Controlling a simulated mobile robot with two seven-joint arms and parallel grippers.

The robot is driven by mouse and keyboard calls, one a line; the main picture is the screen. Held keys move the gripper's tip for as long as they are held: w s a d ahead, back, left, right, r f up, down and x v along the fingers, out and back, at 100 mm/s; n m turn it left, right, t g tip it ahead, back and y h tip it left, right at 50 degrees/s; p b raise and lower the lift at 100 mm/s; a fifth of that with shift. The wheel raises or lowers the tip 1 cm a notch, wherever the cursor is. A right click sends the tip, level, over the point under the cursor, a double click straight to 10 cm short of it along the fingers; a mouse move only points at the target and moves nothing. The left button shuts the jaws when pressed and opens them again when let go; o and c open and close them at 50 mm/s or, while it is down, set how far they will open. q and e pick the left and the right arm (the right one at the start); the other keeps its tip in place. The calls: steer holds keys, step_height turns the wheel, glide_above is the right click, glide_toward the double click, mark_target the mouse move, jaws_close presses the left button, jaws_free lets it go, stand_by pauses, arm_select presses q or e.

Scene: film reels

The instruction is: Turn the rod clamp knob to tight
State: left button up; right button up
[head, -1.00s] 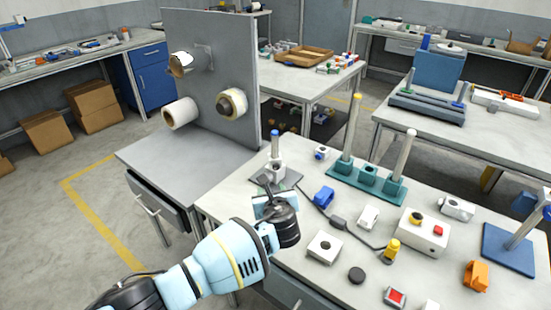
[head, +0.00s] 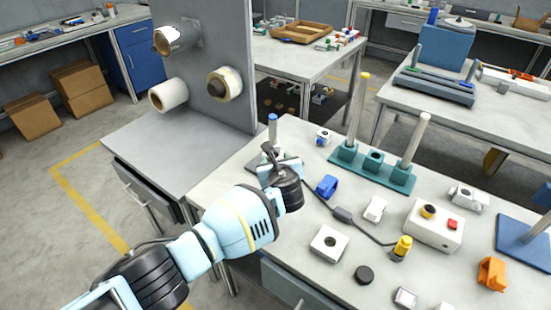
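A short upright rod with a blue top (head: 273,121) stands near the left back of the near table. A pale block, likely the rod clamp, sits low on this rod on a grey base and is now mostly hidden behind my gripper. I cannot make out its knob. My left gripper (head: 268,157) is right in front of the rod's lower part. Its fingers overlap the clamp in the picture, so I cannot tell whether they touch it or how far apart they are. My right gripper is not in view.
A teal base (head: 372,168) with two tall rods stands behind to the right. A blue block (head: 327,186), a black cable, a white box with buttons (head: 434,225) and several small parts lie right of my arm. A grey panel (head: 205,70) with rolls stands to the left.

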mark_target(274, 154)
arm_select(q)
steer(key=shift+b+x, duration=0.3)
steer(key=shift+x, duration=0.5)
steer(key=shift+w+f, duration=0.15)
steer(key=shift+w, duration=0.15)
jaws_close()
steer(key=shift+d+m+y, duration=0.15)
steer(key=shift+m+y, duration=0.35)
steer(key=shift+m, duration=0.1)
steer(key=shift+m+y, duration=0.6)
steer(key=shift+m, duration=0.2)
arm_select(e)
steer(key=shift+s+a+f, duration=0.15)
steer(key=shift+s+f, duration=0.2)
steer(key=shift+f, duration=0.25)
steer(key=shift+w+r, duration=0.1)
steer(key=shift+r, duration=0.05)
arm_select(q)
jaws_free()
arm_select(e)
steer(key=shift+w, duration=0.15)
